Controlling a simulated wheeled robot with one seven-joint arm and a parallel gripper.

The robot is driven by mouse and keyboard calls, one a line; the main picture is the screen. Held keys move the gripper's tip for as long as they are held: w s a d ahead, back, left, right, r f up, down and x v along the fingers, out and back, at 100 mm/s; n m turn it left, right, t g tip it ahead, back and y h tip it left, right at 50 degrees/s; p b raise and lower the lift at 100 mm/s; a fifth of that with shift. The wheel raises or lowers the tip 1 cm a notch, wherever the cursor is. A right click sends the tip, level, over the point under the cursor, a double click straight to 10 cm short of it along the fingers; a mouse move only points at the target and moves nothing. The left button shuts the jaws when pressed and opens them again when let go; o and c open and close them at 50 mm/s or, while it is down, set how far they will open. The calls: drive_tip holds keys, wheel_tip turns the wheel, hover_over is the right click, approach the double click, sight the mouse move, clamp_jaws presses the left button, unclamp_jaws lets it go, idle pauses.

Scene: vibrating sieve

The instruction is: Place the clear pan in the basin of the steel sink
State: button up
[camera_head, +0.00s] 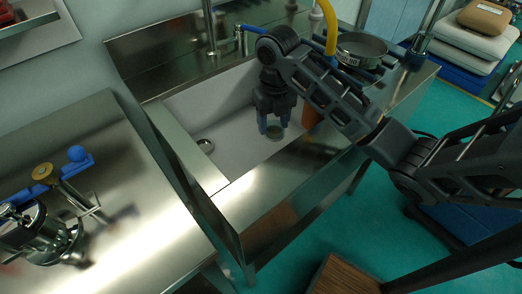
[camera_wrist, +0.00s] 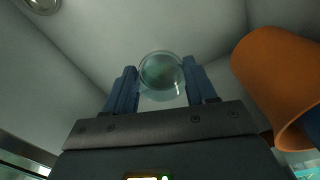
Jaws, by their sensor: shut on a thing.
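The clear pan (camera_wrist: 162,76) is a small round see-through dish between the blue fingers of my gripper (camera_wrist: 160,88). In the head view the pan (camera_head: 275,132) shows at the fingertips of my gripper (camera_head: 276,125), which points down inside the steel sink (camera_head: 232,190). The light grey basin (camera_head: 225,105) lies around and below it. My gripper is shut on the pan. Whether the pan touches the basin floor I cannot tell.
An orange cup-like thing (camera_wrist: 275,85) is close to the right of my gripper; it also shows in the head view (camera_head: 311,116). A drain (camera_head: 206,145) is at the basin's left. A round metal sieve (camera_head: 361,47) sits behind my arm. A steel table (camera_head: 130,250) stands left.

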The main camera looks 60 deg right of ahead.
hover_over(242, 141)
wheel_tip(242, 141, down, 7)
drive_tip(key=shift+f+p, duration=0.2)
drive_tip(key=shift+p, duration=0.15)
drive_tip(key=shift+f, duration=2)
drive_tip(key=shift+f, duration=0.15)
drive_tip(key=o, duration=1.1)
wheel_tip(242, 141, up, 12)
drive_tip(key=shift+w+r, duration=0.1)
drive_tip(key=shift+r, duration=0.1)
